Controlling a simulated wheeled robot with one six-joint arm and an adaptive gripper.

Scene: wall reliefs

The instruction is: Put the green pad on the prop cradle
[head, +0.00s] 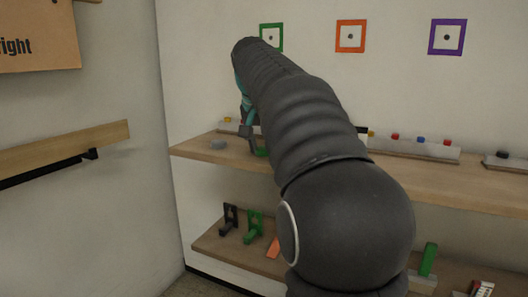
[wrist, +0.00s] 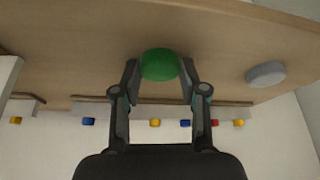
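The green pad (wrist: 160,65) is a rounded green piece between the two fingertips of my gripper (wrist: 160,73) in the wrist view. The fingers stand spread on both sides of it, with what looks like a narrow gap on each side. In the head view my gripper (head: 247,130) points down at the left part of the upper shelf, and a bit of green (head: 262,153) shows beside it. My arm hides most of this spot. I cannot tell which thing is the prop cradle; a green bracket (head: 254,226) and a black bracket (head: 230,218) stand on the lower shelf.
A grey disc (head: 218,144) lies near the upper shelf's (head: 190,150) left end; it also shows in the wrist view (wrist: 266,74). Grey rails (head: 420,149) with small coloured blocks line the wall. An orange piece (head: 272,248) and a green block (head: 429,259) are lower down.

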